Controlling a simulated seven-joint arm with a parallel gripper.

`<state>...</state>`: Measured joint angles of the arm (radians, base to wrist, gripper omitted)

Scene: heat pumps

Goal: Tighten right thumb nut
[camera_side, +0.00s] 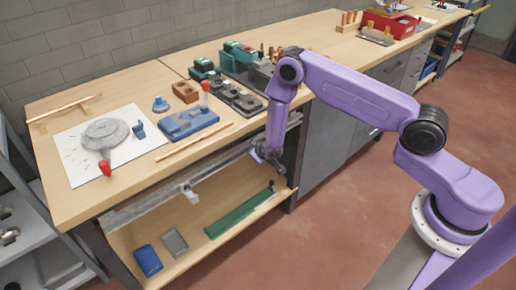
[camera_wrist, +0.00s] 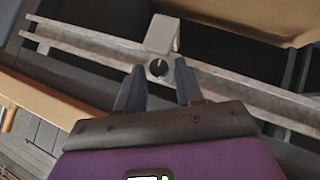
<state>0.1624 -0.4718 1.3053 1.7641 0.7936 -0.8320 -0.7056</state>
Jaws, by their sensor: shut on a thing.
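A grey metal rail (camera_side: 225,163) runs along the bench front below the top. A pale bracket (camera_side: 188,190) with a small fitting sits on its left part. My gripper (camera_side: 267,157) is at the rail's right part, where the side view is too small to show the nut. In the wrist view, a dark round thumb nut (camera_wrist: 158,69) with a light slit-like mark sits under a grey bracket (camera_wrist: 163,33) on the rail (camera_wrist: 225,75). My gripper (camera_wrist: 159,67) is shut on this nut, one finger on each side. The exact contact is hard to see.
The bench top (camera_side: 62,205) carries a white sheet (camera_side: 140,155), a blue block (camera_side: 190,125) and a copper rod (camera_side: 195,140). The lower shelf (camera_side: 195,262) holds a green bar (camera_side: 238,212) and a blue box (camera_side: 147,260). The floor in front is clear.

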